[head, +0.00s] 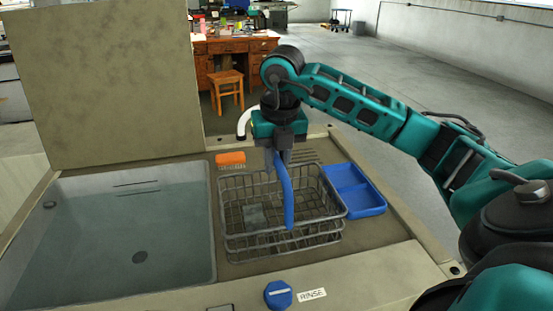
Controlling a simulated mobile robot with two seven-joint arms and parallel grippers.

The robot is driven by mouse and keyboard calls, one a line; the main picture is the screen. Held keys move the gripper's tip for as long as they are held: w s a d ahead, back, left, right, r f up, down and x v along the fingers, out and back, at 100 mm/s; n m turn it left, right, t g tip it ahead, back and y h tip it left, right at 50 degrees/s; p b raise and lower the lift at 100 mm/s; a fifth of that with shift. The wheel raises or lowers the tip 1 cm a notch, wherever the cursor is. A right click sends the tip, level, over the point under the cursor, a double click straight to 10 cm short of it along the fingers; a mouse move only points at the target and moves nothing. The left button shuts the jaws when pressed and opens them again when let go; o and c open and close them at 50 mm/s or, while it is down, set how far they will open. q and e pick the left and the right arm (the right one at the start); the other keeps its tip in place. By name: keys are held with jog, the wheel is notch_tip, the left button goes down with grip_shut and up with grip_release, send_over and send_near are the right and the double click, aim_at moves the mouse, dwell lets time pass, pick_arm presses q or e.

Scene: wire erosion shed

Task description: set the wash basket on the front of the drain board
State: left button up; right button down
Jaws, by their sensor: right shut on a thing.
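The wash basket (240,243) is a dark wire basket with a blue arched handle (288,200). It is over the drain board (375,236), to the right of the basin. A small grey piece (255,215) shows inside it. My right gripper (279,160) points down over the basket and is shut on the top of the blue handle. I cannot tell whether the basket's bottom touches the board. The gripper and handle hide part of the basket's far side. My left gripper is not in view.
A blue divided tray (366,206) lies close to the basket's right side. An orange block (230,158) and a white spout (243,122) are behind it. The sunken basin (120,255) is at left. A blue knob (278,294) and RINSE label (312,295) are on the front edge.

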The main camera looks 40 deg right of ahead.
jog(key=c, duration=1)
grip_release()
jog(key=shift+o, duration=0.2)
jog(key=shift+r, duration=0.1)
jog(key=r, duration=0.3)
jog(key=r+p, duration=0.1)
jog(key=r, duration=0.2)
jog(key=s+r+p, duration=0.1)
jog(key=r, duration=0.2)
jog(key=shift+s+a+r, duration=0.1)
jog(key=shift+a+r, duration=0.2)
jog(key=shift+s+a+r, duration=0.1)
jog(key=shift+s+r, duration=0.15)
jog(key=shift+r, duration=0.75)
